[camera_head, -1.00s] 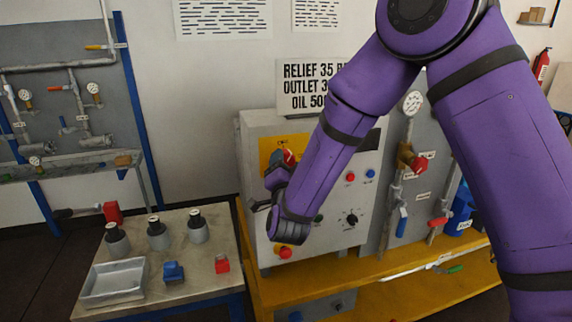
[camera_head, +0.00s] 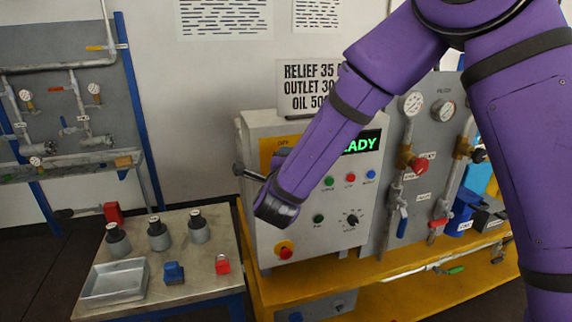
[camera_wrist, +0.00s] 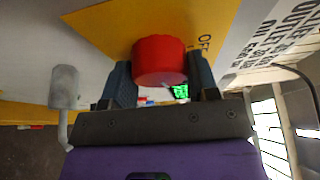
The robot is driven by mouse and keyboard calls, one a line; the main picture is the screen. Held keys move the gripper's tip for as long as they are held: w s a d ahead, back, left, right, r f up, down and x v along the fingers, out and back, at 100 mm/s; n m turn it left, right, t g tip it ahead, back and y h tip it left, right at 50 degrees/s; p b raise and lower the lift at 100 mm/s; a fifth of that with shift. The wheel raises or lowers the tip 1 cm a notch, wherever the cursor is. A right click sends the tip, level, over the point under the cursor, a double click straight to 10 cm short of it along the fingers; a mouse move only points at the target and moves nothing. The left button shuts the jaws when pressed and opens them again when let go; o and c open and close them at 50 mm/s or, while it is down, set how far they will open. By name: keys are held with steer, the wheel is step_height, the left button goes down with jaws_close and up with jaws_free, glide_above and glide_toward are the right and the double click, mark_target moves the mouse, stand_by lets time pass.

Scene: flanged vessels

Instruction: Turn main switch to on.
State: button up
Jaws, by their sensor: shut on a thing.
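The main switch is a red knob (camera_wrist: 160,60) on a yellow plate (camera_wrist: 112,28) in the wrist view, with part of the word "OFF" showing beside it. My gripper (camera_wrist: 160,82) has one finger on each side of the knob and is shut on it. In the head view my forearm and wrist hide the knob; only part of the yellow plate (camera_head: 266,150) shows on the grey control cabinet (camera_head: 262,225).
A grey side handle (camera_wrist: 64,88) stands out near my gripper in the wrist view. Small buttons and a black dial (camera_head: 351,220) are to the right. A low table (camera_head: 205,265) with vessels stands left.

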steer(key=shift+m, duration=0.6)
steer(key=shift+g, duration=0.3)
steer(key=o, duration=0.9)
steer(key=s, duration=0.7)
steer(key=s+a, duration=0.1)
steer(key=s, duration=0.2)
steer(key=shift+s+r, duration=0.35)
steer(key=shift+s, duration=0.05)
